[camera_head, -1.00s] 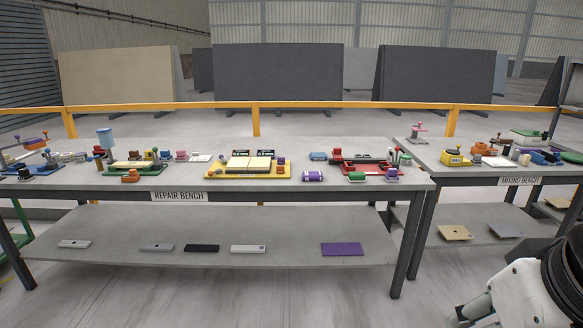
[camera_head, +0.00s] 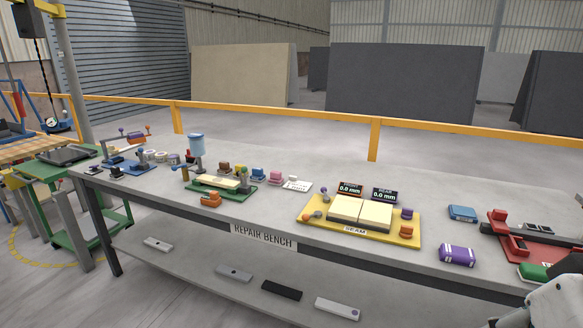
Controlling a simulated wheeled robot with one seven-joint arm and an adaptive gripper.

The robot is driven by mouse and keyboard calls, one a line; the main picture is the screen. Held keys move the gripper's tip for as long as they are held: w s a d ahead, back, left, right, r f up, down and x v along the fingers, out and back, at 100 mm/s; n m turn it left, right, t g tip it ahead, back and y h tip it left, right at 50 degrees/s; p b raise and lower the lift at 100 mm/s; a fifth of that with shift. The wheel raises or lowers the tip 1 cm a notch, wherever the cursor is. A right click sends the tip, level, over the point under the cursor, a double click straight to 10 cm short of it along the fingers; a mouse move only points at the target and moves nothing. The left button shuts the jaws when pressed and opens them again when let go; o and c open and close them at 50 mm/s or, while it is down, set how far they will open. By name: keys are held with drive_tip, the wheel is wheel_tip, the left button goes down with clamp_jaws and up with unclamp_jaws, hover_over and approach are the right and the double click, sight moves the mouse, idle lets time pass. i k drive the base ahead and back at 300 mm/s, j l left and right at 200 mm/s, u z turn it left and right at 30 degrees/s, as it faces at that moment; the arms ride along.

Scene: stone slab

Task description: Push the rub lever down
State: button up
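No lever labelled "rub" can be read. A green station (camera_head: 222,191) with a blue cup on a post (camera_head: 196,146) stands on the repair bench, with a small lever-like arm (camera_head: 186,173) at its left side. A yellow board (camera_head: 372,236) carries two cream tiles (camera_head: 360,212), an orange-knobbed handle (camera_head: 313,215) at its left and purple and orange knobs at its right. A blue station (camera_head: 128,165) with an orange-and-purple-topped arm stands farther left. I cannot tell which part is the rub lever. Only a white part of my arm shows at the bottom right; my gripper is out of view.
The repair bench (camera_head: 150,190) also holds a purple block (camera_head: 457,255), a blue block (camera_head: 462,213), a red fixture (camera_head: 525,240) and an orange block (camera_head: 211,199). Its lower shelf (camera_head: 200,262) holds several bars. A yellow rail (camera_head: 290,116) runs behind. A green table (camera_head: 60,185) stands left.

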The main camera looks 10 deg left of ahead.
sight(243, 169)
drive_tip(key=i+j+u, duration=0.45)
drive_tip(key=i, duration=0.55)
drive_tip(key=i+j+u, duration=0.1)
drive_tip(key=i+j, duration=0.4)
drive_tip(key=j, duration=0.2)
drive_tip(key=i+j+u, duration=0.1)
drive_tip(key=i+j, duration=0.45)
drive_tip(key=j, duration=0.4)
drive_tip(key=i+u, duration=0.05)
